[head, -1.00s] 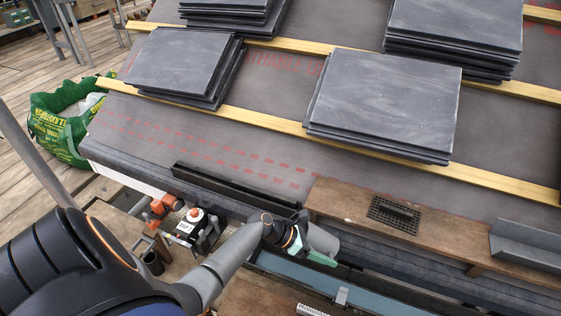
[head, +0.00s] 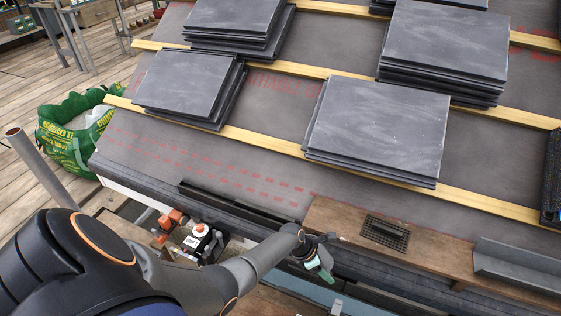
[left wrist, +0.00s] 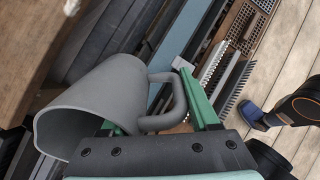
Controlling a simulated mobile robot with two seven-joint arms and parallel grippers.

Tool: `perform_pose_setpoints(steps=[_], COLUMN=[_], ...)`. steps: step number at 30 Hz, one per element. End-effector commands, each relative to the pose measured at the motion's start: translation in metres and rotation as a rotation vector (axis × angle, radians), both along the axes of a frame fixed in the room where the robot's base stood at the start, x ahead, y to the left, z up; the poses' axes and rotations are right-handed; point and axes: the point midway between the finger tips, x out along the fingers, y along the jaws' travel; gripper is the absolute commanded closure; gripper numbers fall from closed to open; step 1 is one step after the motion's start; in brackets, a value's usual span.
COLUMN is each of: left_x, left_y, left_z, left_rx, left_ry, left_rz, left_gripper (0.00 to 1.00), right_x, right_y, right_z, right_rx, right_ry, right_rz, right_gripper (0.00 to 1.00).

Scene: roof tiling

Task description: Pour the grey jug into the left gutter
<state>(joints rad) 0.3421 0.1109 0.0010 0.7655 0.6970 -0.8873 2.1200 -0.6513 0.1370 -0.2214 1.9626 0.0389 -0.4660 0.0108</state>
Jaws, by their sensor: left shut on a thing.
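In the head view the jug is mostly hidden behind my gripper and wrist. A black gutter length (head: 235,205) runs along the roof's lower left edge; my gripper is just beyond its right end, on the near side. I see no stream from the jug. My right gripper is not in view.
A wooden plank (head: 345,220) bears a black grate (head: 385,232) and a grey metal channel (head: 518,266). An orange and white tool (head: 203,240) stands below the gutter. Slate stacks (head: 375,125) rest on the roof battens. A green bag (head: 70,135) stands at left.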

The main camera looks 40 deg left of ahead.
Motion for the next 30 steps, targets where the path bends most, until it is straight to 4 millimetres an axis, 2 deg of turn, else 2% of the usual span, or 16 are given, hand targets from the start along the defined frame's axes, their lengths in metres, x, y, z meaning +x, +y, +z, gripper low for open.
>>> perform_pose_setpoints(steps=[2,10,14,30], left_x=[0.003,0.008,0.010,0.014], left_y=[-0.004,-0.011,-0.014,-0.019], left_z=[0.005,-0.016,-0.015,-0.017], left_rx=[0.037,0.164,0.229,0.441], left_ry=[0.025,0.111,0.155,0.304], left_rz=[-0.001,0.000,0.001,0.007], left_gripper=[1.00,1.00,1.00,1.00], right_x=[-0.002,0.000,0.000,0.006], right_y=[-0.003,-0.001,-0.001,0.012], right_z=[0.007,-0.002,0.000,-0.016], right_rx=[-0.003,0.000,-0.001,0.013], right_ry=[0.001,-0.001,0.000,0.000], right_rz=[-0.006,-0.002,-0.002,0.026], right_gripper=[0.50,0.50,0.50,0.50])
